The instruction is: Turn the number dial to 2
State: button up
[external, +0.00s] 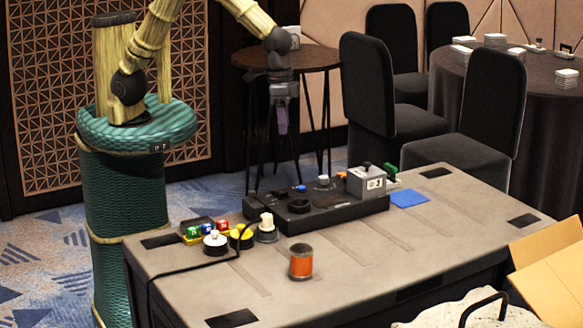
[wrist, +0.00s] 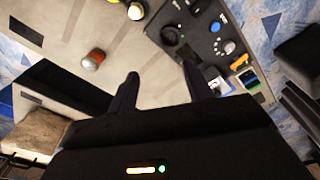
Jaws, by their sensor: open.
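A dark control panel (external: 330,207) lies along the back of the table. A grey box (external: 366,182) with a black knob on top and a white numbered label stands at its right end; the number is too small to read surely. A round white-marked knob (external: 323,181) sits left of it and shows in the wrist view (wrist: 229,47). I cannot tell for sure which of these is the number dial. My gripper (external: 282,125) hangs above and behind the panel, apart from it. Its two fingers are spread and empty in the wrist view (wrist: 161,71).
An orange-banded jar (external: 301,263) stands on the open front of the table (external: 400,250). Several coloured buttons (external: 208,228) and white-topped knobs (external: 266,227) sit at the left, with a black cable. A blue pad (external: 408,198) lies right of the panel. An open carton (external: 550,270) is at the right.

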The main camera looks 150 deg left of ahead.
jog(key=s+a+f+n+b, duration=0.1)
jog(key=s+a+f+n, duration=0.1)
jog(key=a, duration=0.3)
jog(key=s+a+f+n, duration=0.1)
jog(key=s+a, duration=0.1)
jog(key=a, duration=0.4)
jog(key=n+b, duration=0.1)
jog(key=n, duration=0.2)
send_over(323, 177)
jog(key=shift+s+f+g+h, duration=0.1)
jog(key=shift+f+g+h, duration=0.25)
jog(key=shift+f, duration=0.6)
jog(key=shift+f, duration=0.15)
notch_tip(323, 177, down, 17)
jog(key=shift+f+p, duration=0.1)
jog(key=shift+p, duration=0.5)
jog(key=c, duration=1)
